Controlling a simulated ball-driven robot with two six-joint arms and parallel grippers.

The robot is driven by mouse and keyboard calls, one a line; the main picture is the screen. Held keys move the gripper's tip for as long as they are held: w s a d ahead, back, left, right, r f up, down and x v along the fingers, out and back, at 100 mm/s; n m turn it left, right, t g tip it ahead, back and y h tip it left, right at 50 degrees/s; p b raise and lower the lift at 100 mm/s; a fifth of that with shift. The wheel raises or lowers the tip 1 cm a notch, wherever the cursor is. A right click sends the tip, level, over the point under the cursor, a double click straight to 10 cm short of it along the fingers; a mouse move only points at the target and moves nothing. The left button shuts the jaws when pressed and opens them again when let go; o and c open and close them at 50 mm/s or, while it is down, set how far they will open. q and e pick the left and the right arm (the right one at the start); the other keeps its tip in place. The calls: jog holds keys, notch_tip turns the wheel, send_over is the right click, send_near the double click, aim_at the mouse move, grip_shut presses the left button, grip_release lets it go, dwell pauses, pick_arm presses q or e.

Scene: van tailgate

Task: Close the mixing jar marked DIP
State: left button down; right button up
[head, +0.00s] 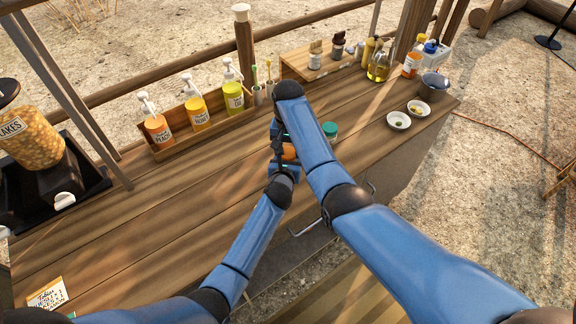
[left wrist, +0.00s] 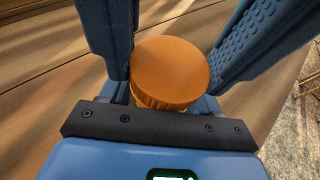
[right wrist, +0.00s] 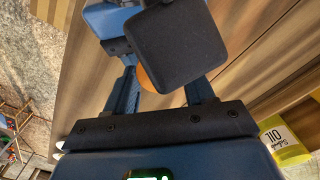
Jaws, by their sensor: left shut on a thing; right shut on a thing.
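A jar with an orange lid (head: 289,152) is held between my two grippers above the counter's front part. The lid's round top (left wrist: 170,70) shows clearly in the left wrist view, between my left gripper's fingers (left wrist: 178,60). My left gripper (head: 284,168) is shut on this jar from the near side. My right gripper (head: 280,136) is shut on it from the far side. In the right wrist view only a sliver of orange (right wrist: 147,82) shows behind a black block. The jar's body and any marking are mostly hidden; I cannot read DIP or tell whether the lid is seated.
A green-lidded jar (head: 329,130) stands just right of my right arm. Pump bottles (head: 197,112) stand in a wooden rack behind. Two small white bowls (head: 409,114) and a metal pot (head: 433,88) are at right.

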jog(key=shift+c, duration=0.4)
jog(key=m, duration=0.3)
jog(key=o, duration=1.2)
jog(key=shift+c, duration=0.2)
jog(key=shift+r, duration=2.25)
